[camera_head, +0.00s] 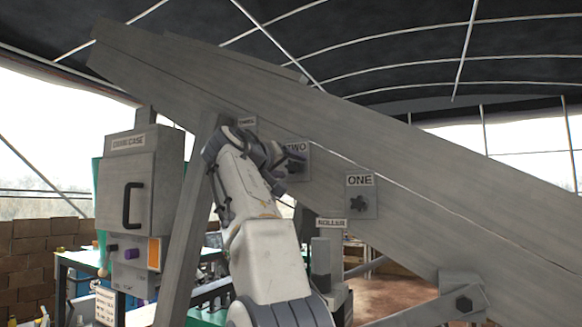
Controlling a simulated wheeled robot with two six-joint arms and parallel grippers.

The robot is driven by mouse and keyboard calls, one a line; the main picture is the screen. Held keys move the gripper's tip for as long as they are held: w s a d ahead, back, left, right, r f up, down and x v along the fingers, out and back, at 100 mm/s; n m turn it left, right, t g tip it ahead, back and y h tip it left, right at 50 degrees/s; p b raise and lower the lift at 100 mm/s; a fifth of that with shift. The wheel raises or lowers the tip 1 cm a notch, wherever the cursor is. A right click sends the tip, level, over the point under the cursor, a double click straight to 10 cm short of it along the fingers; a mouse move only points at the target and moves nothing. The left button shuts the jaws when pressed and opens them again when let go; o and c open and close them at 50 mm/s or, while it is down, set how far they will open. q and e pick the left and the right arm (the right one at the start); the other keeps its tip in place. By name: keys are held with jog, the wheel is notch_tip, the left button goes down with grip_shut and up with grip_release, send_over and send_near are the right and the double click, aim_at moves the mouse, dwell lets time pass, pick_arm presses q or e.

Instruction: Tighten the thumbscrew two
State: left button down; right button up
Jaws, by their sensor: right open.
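The plate labelled TWO (297,147) is on the side of the long sloping grey beam, near the middle of the view. My right arm reaches up from below, and its gripper (288,160) is at that plate, in front of its left part. The gripper is open. Its fingers are beside or around the dark thumbscrew two, which is mostly hidden; I cannot tell whether they touch it. My left gripper is not in view.
The plate labelled ONE (360,181) with its dark star-shaped thumbscrew is lower right on the beam (430,170). A third label (246,121) is up left. A ROLLER sign (331,223) hangs below. A grey cabinet (127,190) with a black handle stands left.

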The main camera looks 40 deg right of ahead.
aim_at(290, 167)
jog(key=shift+a, duration=0.1)
jog(key=shift+b+v, duration=0.65)
jog(key=shift+v, duration=1.25)
jog(key=n, duration=0.2)
jog(key=n+p, duration=0.1)
jog(key=shift+r+n, duration=0.2)
jog(key=shift+n, duration=0.2)
jog(key=n+p, duration=0.1)
jog(key=n, duration=0.3)
jog(key=shift+p, duration=0.4)
jog(key=n+p, duration=0.1)
jog(key=n, duration=0.2)
jog(key=shift+f+n, duration=0.2)
jog(key=shift+n, duration=0.4)
